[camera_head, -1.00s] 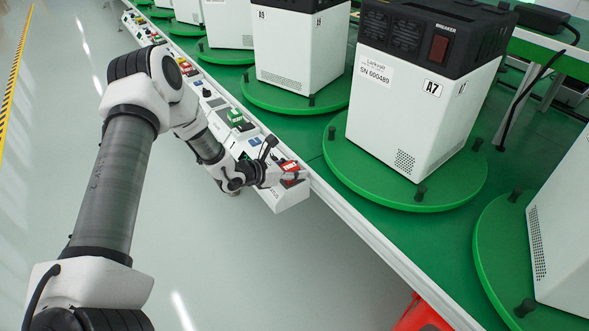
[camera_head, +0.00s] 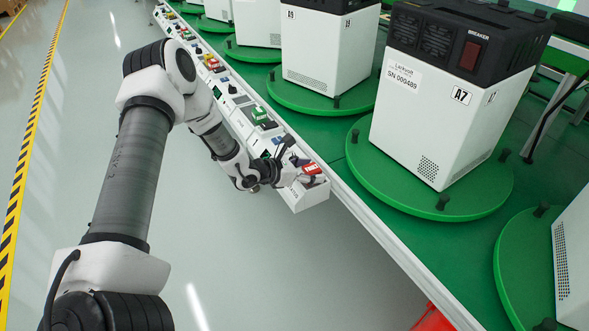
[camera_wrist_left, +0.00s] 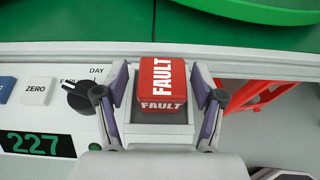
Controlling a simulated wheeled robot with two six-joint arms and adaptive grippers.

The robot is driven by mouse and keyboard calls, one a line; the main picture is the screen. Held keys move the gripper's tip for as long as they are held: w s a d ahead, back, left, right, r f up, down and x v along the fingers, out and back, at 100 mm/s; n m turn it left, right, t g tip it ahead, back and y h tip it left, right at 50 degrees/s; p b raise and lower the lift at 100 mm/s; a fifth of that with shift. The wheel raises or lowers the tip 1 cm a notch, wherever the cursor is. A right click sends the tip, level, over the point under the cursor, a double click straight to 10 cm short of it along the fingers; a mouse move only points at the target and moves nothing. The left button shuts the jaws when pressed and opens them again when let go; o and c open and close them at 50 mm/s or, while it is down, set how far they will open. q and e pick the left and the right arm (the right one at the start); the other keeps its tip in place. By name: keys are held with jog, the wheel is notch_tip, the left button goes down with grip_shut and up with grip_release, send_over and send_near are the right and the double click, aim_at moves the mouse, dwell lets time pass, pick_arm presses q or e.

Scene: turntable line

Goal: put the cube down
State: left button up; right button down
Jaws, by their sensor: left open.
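The cube is red with white FAULT lettering; in the left wrist view the cube (camera_wrist_left: 162,88) sits on a light grey seat at the end of the white control strip. In the head view the cube (camera_head: 312,168) shows small at the near end of that strip. My left gripper (camera_wrist_left: 161,78) is open, with one finger on each side of the cube and a narrow gap visible at each side. In the head view my left gripper (camera_head: 299,176) is low over the strip's end. My right gripper is in neither view.
A black knob (camera_wrist_left: 81,97), a ZERO button (camera_wrist_left: 38,91) and a display reading 227 (camera_wrist_left: 37,144) lie left of the cube. The green turntable (camera_head: 375,195) carrying unit A7 (camera_head: 425,125) stands beyond. A red object (camera_head: 433,319) is below the line's edge.

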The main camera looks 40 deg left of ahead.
pick_arm(q)
jog(key=p+v, duration=0.3)
jog(key=v, duration=0.7)
jog(key=s+d+f+m+g+y, duration=0.1)
jog(key=s+d+f+m+g, duration=0.3)
jog(key=s+m, duration=0.5)
jog(key=s+d+f+m+g+y, duration=0.2)
jog(key=s+d+f+m+g, duration=0.2)
jog(key=s+d+f+m, duration=0.3)
jog(key=s+d+f+m+g+y, duration=0.2)
jog(key=s+d+f+m+g, duration=0.2)
jog(key=s+m, duration=0.7)
notch_tip(320, 180, down, 2)
jog(key=d+m, duration=0.2)
jog(key=m, duration=0.2)
jog(key=shift+s+d, duration=0.2)
jog(key=shift+s, duration=0.2)
